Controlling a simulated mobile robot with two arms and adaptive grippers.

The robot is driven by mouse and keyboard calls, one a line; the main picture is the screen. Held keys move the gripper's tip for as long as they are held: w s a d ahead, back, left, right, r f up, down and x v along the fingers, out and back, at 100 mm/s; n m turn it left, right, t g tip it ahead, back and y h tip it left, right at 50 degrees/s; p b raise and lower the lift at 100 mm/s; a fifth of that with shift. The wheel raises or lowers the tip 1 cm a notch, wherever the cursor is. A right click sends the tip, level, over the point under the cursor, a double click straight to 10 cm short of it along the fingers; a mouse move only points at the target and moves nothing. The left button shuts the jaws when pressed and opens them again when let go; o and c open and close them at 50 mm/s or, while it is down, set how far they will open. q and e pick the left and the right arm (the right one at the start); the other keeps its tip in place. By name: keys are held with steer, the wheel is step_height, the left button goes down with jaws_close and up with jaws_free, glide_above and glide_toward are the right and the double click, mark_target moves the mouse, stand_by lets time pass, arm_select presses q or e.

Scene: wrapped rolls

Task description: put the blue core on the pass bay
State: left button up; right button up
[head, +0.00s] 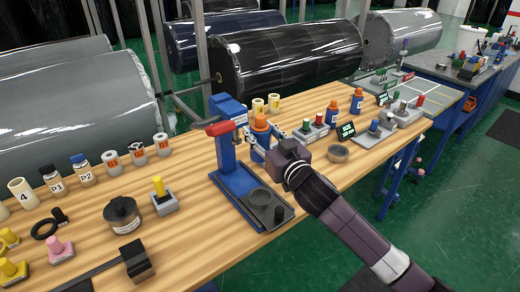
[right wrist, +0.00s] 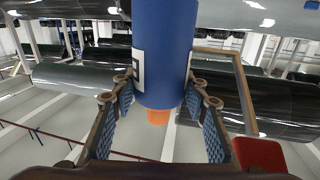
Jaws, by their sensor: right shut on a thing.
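The blue core (head: 258,142), a blue cylinder with an orange end, is upright beside the blue stand on the wooden bench. My right gripper (head: 279,136) is shut on it, reaching in from the right. In the right wrist view the blue core (right wrist: 165,55) fills the space between the two ribbed fingers (right wrist: 160,112), its orange end showing below. A light grey marked panel (head: 425,92) lies at the bench's far right end; I cannot tell whether it is the pass bay. My left gripper is not in view.
The blue stand (head: 226,150) with a red handle (head: 220,128) is close to my gripper's left. Big wrapped rolls (head: 290,55) lie behind.

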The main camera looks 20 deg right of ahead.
steer(key=shift+a+r, duration=0.1)
steer(key=shift+r, duration=0.35)
steer(key=shift+s+a+f, duration=0.15)
steer(key=shift+s+a, duration=0.05)
steer(key=shift+s, duration=0.1)
steer(key=s+f+m+h, duration=0.1)
steer(key=s+f, duration=0.3)
steer(key=s, duration=0.7)
steer(key=s+f+m+h, duration=0.15)
steer(key=s+f, duration=0.25)
steer(key=s, duration=0.8)
steer(key=w+r, duration=0.2)
steer(key=w, duration=0.5)
steer(key=w+r+n+y, duration=0.1)
steer(key=w+r, duration=0.2)
steer(key=w, duration=0.5)
steer(key=w+r+n+y, duration=0.1)
steer(key=w+r, duration=0.2)
steer(key=w, duration=0.5)
steer(key=shift+r+n+y, duration=0.2)
steer(key=shift+n+y, duration=0.05)
steer(key=shift+w+d+r, duration=0.3)
steer(key=shift+w, duration=0.05)
